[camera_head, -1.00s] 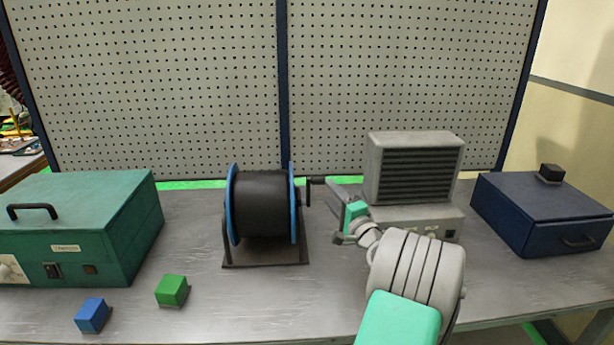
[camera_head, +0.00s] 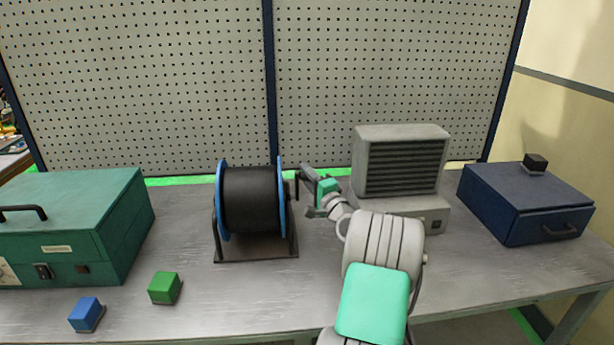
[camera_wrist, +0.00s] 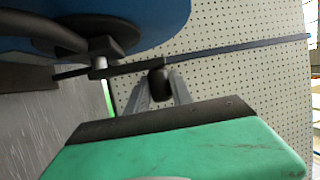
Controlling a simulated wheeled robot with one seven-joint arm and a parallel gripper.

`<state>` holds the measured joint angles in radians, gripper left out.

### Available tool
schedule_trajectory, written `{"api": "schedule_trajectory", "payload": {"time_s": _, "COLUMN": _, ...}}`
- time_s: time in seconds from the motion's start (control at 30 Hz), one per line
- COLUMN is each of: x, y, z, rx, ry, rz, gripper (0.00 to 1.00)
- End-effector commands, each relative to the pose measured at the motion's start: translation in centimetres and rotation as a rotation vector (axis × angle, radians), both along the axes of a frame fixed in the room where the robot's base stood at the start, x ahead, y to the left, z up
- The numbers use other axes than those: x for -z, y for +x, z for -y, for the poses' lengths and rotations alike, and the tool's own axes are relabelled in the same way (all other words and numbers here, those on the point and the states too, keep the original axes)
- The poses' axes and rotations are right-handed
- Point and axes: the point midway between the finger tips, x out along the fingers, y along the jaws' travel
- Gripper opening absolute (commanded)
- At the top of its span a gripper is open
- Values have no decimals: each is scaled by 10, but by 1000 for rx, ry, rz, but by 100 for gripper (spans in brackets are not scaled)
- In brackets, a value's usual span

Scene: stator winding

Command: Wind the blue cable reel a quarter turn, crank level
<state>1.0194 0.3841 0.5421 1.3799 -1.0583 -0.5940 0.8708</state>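The cable reel has a black drum (camera_head: 249,200) between two blue flanges (camera_head: 282,200) and stands upright on a dark frame. Its crank (camera_head: 297,186) is on the right side, with the handle towards my gripper (camera_head: 309,183). In the wrist view, a blue flange (camera_wrist: 150,15) fills the top and the metal crank hub (camera_wrist: 98,65) shows below it. The dark crank handle (camera_wrist: 158,84) lies between my two close-set fingers, which appear shut on it. My gripper (camera_wrist: 160,92) covers part of the handle. The crank's exact angle is hard to tell.
A grey louvred unit (camera_head: 402,170) stands close right of my gripper. A dark blue box (camera_head: 525,205) is at the far right, a green case (camera_head: 75,225) at the left. A green cube (camera_head: 164,288) and a blue cube (camera_head: 86,315) lie in front. Pegboard (camera_head: 400,70) stands behind.

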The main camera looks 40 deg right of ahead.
Motion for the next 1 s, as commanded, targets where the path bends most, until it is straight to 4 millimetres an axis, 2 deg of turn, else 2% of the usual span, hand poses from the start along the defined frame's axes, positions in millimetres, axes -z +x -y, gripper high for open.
{"api": "schedule_trajectory", "payload": {"time_s": 0.07, "x": 0, "y": 0, "z": 0, "rx": 0, "ry": 0, "rz": 0, "gripper": 20}}
{"api": "schedule_trajectory", "payload": {"time_s": 0.3, "x": 0, "y": 0, "z": 0, "rx": 0, "ry": 0, "rz": 0, "gripper": 0}}
{"api": "schedule_trajectory", "payload": {"time_s": 1.0, "x": 1, "y": -1, "z": 1, "rx": 1, "ry": 0, "rz": -1, "gripper": 0}}
